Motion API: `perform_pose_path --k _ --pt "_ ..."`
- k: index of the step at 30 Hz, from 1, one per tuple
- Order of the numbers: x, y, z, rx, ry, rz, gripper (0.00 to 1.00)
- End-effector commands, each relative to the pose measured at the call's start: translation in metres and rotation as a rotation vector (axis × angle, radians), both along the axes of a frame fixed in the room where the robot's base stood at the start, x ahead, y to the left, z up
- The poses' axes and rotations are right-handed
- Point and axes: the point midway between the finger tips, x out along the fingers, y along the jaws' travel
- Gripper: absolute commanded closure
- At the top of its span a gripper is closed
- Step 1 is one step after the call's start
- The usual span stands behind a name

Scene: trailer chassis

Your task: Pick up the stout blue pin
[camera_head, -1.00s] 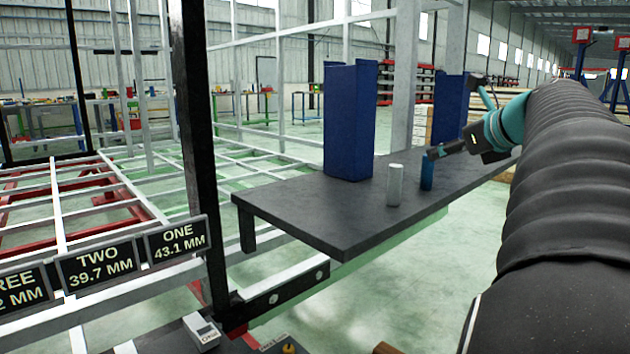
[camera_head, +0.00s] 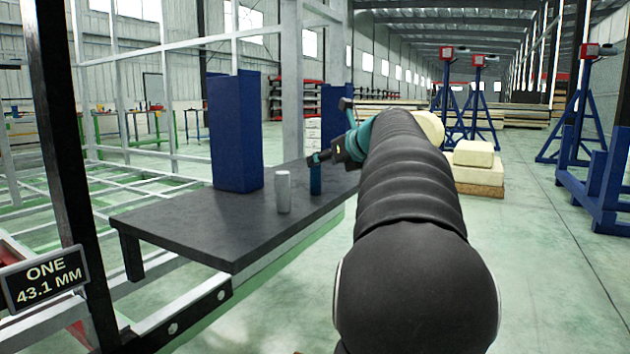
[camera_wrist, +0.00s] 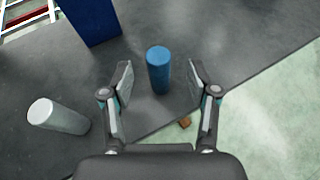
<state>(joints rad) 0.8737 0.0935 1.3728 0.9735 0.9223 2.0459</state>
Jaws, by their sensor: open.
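The stout blue pin (camera_head: 315,179) stands upright on the dark table (camera_head: 215,228), near its right edge. In the wrist view the blue pin (camera_wrist: 159,70) stands ahead of my gripper (camera_wrist: 158,82), between the lines of its two open fingers and not touching either. In the head view my gripper (camera_head: 318,158) is beside the upper part of the pin, and my arm covers part of the area behind it. A pale grey pin (camera_head: 283,192) stands upright to the left of the blue one. It also shows at lower left in the wrist view (camera_wrist: 58,116).
A tall blue block (camera_head: 235,135) stands on the table behind the pins, and a second blue block (camera_head: 336,112) shows behind my gripper. A dark post (camera_head: 66,180) rises at the left. The table's front area is clear. Open floor (camera_head: 530,270) lies to the right.

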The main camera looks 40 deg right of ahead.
Motion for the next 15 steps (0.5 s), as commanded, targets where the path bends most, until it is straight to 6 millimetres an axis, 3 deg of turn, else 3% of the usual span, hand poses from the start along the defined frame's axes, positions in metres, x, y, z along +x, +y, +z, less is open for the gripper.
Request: perform_pose_path --k 9,15 --pt "0.037 -0.001 -0.022 0.0 0.0 0.002 0.4" --pt "0.041 -0.001 -0.022 -0.001 0.0 0.0 0.4"
